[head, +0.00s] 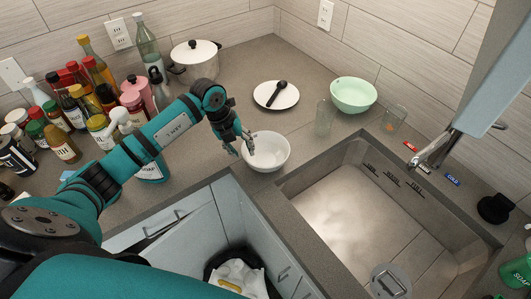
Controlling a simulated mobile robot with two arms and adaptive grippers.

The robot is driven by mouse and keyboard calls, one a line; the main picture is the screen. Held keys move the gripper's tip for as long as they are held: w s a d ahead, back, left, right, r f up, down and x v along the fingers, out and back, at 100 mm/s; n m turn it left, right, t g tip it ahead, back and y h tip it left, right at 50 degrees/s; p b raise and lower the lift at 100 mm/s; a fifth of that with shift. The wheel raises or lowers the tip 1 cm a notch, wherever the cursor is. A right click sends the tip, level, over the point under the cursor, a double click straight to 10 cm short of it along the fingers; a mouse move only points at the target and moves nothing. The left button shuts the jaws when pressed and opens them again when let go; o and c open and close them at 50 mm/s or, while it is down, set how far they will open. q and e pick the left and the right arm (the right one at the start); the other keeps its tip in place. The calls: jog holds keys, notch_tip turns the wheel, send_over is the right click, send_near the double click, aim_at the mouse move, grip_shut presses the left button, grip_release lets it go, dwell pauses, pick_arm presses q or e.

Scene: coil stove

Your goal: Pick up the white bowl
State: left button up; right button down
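The white bowl (268,153) stands upright on the grey counter, just left of the sink, and looks empty. My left gripper (241,150) is at the left rim of the bowl, pointing down, with its fingers apart. One finger seems to be over or inside the rim and the other outside it. I cannot tell whether the fingers touch the bowl. My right gripper is not in the head view.
A plate (276,95) with a black spoon, a green bowl (353,95) and a glass (324,118) stand behind the white bowl. The sink (365,215) is to the right. Several bottles (70,105) and a lidded pot (195,60) stand at the left and back.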

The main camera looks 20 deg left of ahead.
aim_at(245, 153)
pick_arm(q)
jog(key=shift+p+x, duration=0.65)
jog(key=shift+x, duration=1.35)
jog(key=shift+w+a, duration=0.1)
jog(key=shift+a, duration=0.05)
grip_shut()
